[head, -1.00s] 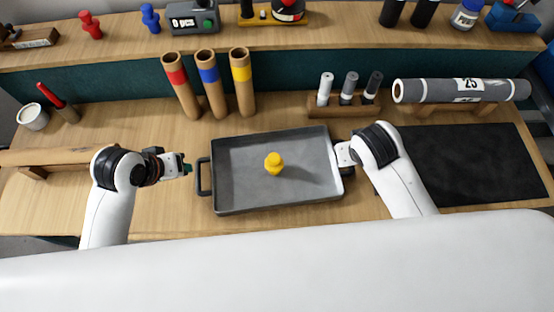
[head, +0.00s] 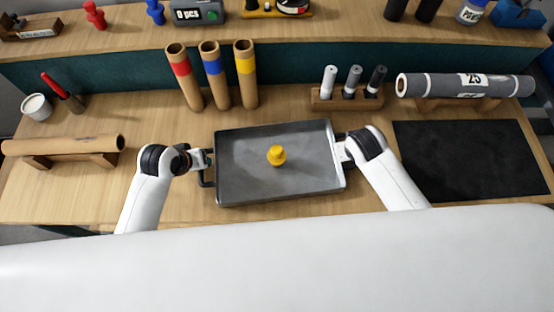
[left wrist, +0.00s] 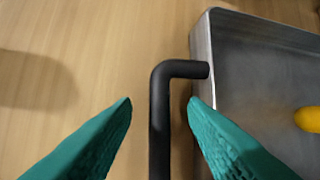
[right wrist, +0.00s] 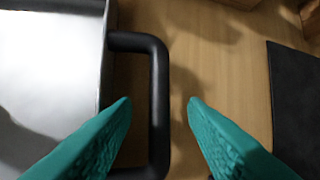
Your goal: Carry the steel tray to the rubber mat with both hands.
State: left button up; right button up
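The steel tray (head: 240,185) lies on the wooden table in the middle of the head view, with a yellow peg-like piece (head: 277,156) standing in it. The black rubber mat (head: 470,160) lies flat to the right. My left gripper (head: 207,159) is at the tray's left handle; in the left wrist view its open teal fingers (left wrist: 160,105) sit on either side of the black handle (left wrist: 160,125). My right gripper (head: 343,150) is at the right handle; in the right wrist view its open fingers (right wrist: 160,105) straddle the black handle bar (right wrist: 159,90).
Behind the tray stand three cardboard tubes (head: 211,78) and a block of markers (head: 345,100). A grey roll (head: 465,86) rests on a stand behind the mat. A brown roll (head: 62,146) lies on the left. The mat's surface is clear.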

pick_arm(q)
jog(key=shift+w+f, duration=0.1)
jog(key=shift+f, duration=0.2)
pick_arm(e)
jog(key=shift+w+f, duration=0.15)
jog(key=shift+f, duration=0.15)
pick_arm(q)
jog(key=shift+c, duration=0.2)
pick_arm(e)
jog(key=shift+c, duration=0.2)
pick_arm(q)
grip_shut()
pick_arm(e)
grip_shut()
